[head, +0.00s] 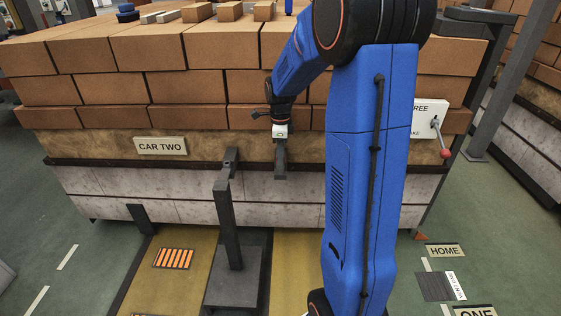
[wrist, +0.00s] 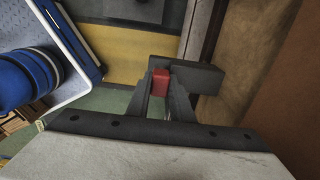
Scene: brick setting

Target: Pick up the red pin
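The red pin (wrist: 159,84) shows in the wrist view between the tips of my gripper (wrist: 160,94). Both dark fingers lie close against its sides, with no clear gap, and look shut on it. The pin stands at a dark block (wrist: 203,78), with its lower part hidden. In the head view my gripper (head: 280,136) is low at the front of the brick-laden car, just over a dark bracket (head: 280,165). I cannot make out the pin in that view.
The car's wooden side (head: 95,145) carries a CAR TWO sign (head: 160,146) and stacked bricks (head: 125,48). A dark post (head: 229,230) stands left of my gripper. A white lever box (head: 428,118) with a red knob is at right. Green floor (head: 60,215) is open at left.

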